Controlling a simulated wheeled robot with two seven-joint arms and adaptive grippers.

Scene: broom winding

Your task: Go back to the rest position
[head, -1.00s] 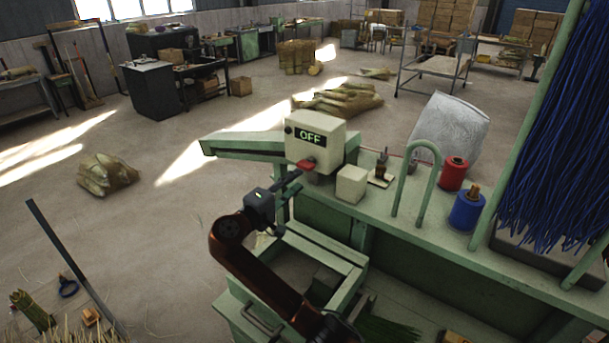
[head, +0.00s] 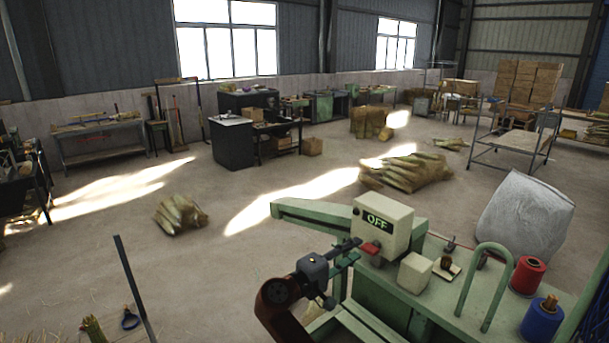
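The box display reads OFF. The box sits on the green winding machine (head: 310,213).
A red spool (head: 528,275) and a blue spool (head: 542,320) stand on the machine beside a green hoop (head: 484,285). A large whitish sack (head: 526,215) is behind. A straw bundle (head: 180,214) lies on the floor at left. The floor (head: 110,250) around it is mostly clear.

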